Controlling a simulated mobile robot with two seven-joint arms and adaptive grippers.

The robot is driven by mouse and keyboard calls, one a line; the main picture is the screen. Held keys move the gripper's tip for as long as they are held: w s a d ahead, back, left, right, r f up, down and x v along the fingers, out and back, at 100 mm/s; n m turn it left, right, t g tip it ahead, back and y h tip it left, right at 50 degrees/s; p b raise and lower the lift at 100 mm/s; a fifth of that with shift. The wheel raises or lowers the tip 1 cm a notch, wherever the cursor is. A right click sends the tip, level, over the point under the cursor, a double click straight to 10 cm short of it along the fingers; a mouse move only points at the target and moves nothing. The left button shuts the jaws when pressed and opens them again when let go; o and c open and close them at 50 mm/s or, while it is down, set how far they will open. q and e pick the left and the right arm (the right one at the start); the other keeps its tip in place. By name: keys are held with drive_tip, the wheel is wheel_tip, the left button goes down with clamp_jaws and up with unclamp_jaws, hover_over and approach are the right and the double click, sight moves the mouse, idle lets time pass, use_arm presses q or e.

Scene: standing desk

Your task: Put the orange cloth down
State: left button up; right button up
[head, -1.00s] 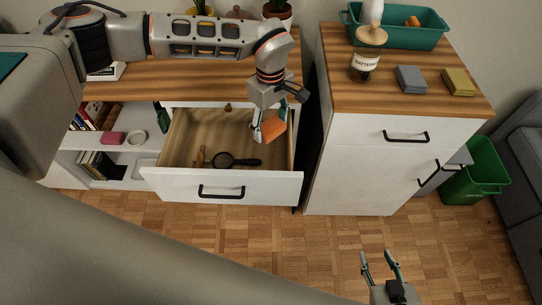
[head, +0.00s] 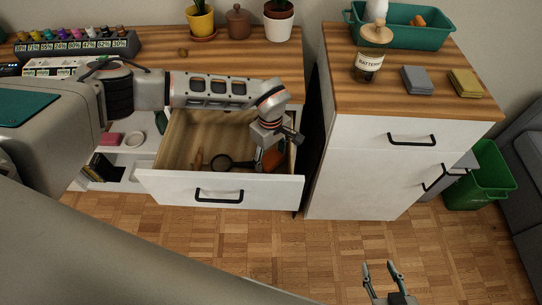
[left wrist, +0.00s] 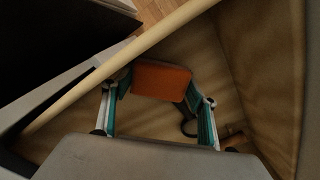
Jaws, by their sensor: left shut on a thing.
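The orange cloth (head: 276,159) is a small folded block inside the open drawer (head: 172,188), near its right end. My left gripper (head: 267,162) reaches down into the drawer and is shut on the cloth. In the left wrist view the cloth (left wrist: 160,80) sits between the two fingertips (left wrist: 157,92), low in the drawer. Whether it touches the drawer floor I cannot tell. My right gripper (head: 380,267) is open and empty above the wooden floor, away from the furniture.
A dark magnifying glass (head: 222,162) and a brownish item (head: 198,160) lie in the drawer, left of the cloth. The drawer's front and right walls are close to my left gripper. A white cabinet (head: 360,175) stands to the right, with a jar and two folded cloths on top.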

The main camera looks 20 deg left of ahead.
use_arm(q)
drive_tip(key=shift+r, duration=0.2)
drive_tip(key=shift+f, duration=0.1)
drive_tip(key=shift+f, duration=0.25)
drive_tip(key=o, duration=0.7)
drive_tip(key=shift+w, duration=0.1)
